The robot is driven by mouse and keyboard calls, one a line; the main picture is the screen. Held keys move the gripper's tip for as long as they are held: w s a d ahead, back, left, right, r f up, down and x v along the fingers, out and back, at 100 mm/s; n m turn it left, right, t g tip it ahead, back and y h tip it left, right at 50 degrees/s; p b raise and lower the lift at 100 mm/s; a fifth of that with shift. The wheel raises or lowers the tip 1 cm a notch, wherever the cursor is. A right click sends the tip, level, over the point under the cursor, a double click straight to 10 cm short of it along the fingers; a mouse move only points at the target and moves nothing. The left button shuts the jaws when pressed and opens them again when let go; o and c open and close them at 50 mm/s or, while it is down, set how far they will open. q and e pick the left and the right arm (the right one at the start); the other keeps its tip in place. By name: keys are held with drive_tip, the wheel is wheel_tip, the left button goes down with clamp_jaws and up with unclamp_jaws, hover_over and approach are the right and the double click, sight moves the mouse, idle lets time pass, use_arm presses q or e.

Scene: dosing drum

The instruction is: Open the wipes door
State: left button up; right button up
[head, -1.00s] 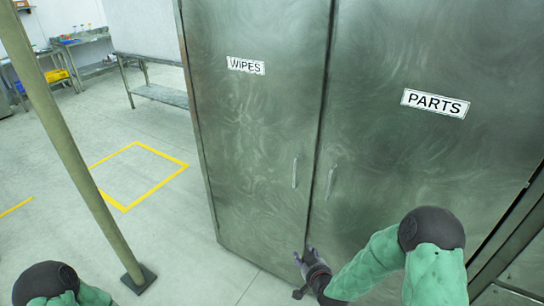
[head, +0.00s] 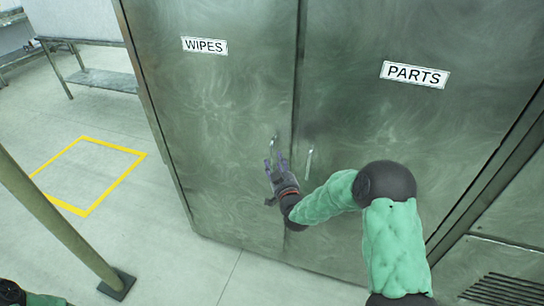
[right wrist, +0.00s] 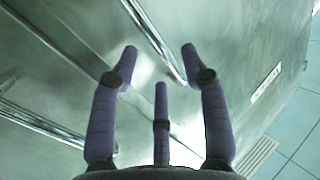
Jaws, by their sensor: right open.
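The wipes door (head: 210,110) is the left grey metal door of a cabinet, with a WIPES label (head: 205,46); it is shut. Its upright handle (head: 274,143) is near the door's right edge. My right gripper (head: 274,163) is open, with its fingertips at the lower part of this handle; contact cannot be told. In the right wrist view, the spread fingers (right wrist: 160,65) face the door, and the handle bar (right wrist: 152,38) runs between and beyond them. My left gripper is out of view; only a bit of my left arm shows at the bottom left.
The parts door (head: 380,130), with a PARTS label (head: 414,74) and its own handle (head: 309,162), is shut just to the right. A post (head: 60,225) stands on the floor at left. Floor by a yellow square (head: 85,205) is clear. A steel table (head: 90,77) is behind.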

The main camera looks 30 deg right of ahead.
sight(273, 169)
drive_tip(key=shift+x, duration=2.2)
clamp_jaws()
